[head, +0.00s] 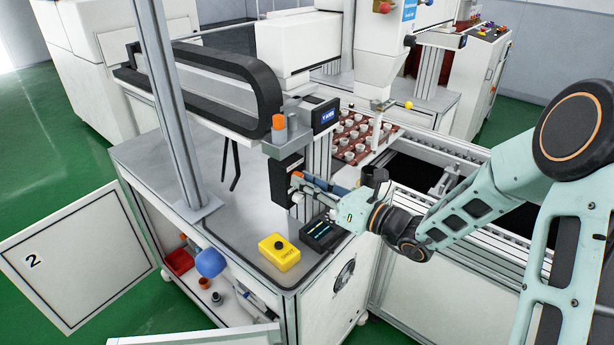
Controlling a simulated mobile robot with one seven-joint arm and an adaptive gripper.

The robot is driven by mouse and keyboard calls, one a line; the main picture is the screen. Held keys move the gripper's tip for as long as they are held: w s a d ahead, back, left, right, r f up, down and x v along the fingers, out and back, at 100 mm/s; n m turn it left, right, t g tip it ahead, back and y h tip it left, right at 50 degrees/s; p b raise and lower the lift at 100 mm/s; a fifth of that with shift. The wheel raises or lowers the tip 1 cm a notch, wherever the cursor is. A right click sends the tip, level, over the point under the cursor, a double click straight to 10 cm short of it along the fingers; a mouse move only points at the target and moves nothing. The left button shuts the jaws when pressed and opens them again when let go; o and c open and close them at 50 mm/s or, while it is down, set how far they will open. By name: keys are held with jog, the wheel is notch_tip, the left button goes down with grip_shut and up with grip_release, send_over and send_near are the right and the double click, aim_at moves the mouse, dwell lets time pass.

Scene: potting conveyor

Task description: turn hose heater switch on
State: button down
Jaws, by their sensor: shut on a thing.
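The black control box (284,180) stands upright at the front of the machine, under the dark arched cable chain. My gripper (299,187) reaches in from the right, and its fingers are at the right side of this box. They are shut on a small part there, which I take as the hose heater switch. The fingers hide most of it, so its on or off position cannot be read.
A yellow button box (279,253) and a black panel with a screen (323,234) sit below my gripper. A grey post (169,100) stands to the left. A red tray of small white pots (350,140) lies behind. An open door marked 2 (75,258) is at lower left.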

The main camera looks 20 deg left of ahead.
jog(key=shift+m, duration=0.3)
jog(key=c, duration=1.8)
grip_release()
jog(key=shift+o, duration=0.2)
jog(key=shift+d, duration=0.15)
jog(key=v, duration=1.2)
